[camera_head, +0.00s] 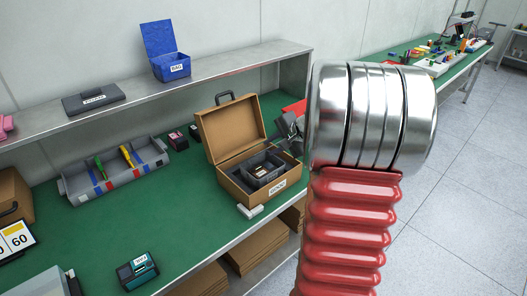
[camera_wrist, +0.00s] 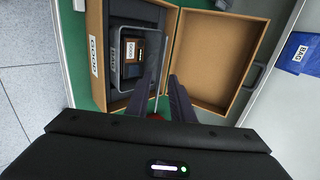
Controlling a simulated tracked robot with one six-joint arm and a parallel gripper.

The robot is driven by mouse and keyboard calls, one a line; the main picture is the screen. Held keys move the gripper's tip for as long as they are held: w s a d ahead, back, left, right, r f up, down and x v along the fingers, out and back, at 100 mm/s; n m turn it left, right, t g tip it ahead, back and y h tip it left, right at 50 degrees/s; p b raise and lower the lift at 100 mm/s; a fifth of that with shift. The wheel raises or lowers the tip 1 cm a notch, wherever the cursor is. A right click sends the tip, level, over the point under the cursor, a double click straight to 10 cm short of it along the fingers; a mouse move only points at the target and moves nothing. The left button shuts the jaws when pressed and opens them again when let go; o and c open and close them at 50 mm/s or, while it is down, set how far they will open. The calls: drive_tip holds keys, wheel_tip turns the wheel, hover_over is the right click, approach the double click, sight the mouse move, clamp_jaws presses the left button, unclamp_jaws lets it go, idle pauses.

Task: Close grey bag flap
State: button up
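A small grey open container with a white label, likely the grey bag (camera_head: 261,165), sits inside an open brown case (camera_head: 233,184). In the wrist view the grey bag (camera_wrist: 119,86) holds a dark item with an orange-and-white label. I cannot make out its flap clearly. My gripper (camera_wrist: 165,78) reaches over the right side of the case, beside the bag. Its two dark fingers are apart with nothing visible between the tips. In the head view my gripper (camera_head: 291,128) is partly hidden behind my arm.
The case lid (camera_wrist: 218,60) stands open behind. A blue box (camera_head: 172,66) with its lid up and a dark flat case (camera_head: 94,99) are on the shelf. A grey tool tray (camera_head: 116,172) is left on the green table.

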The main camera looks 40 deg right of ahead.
drive_tip(key=shift+x, duration=3.55)
clamp_jaws()
drive_tip(key=shift+d+f, duration=0.1)
drive_tip(key=shift+d, duration=0.05)
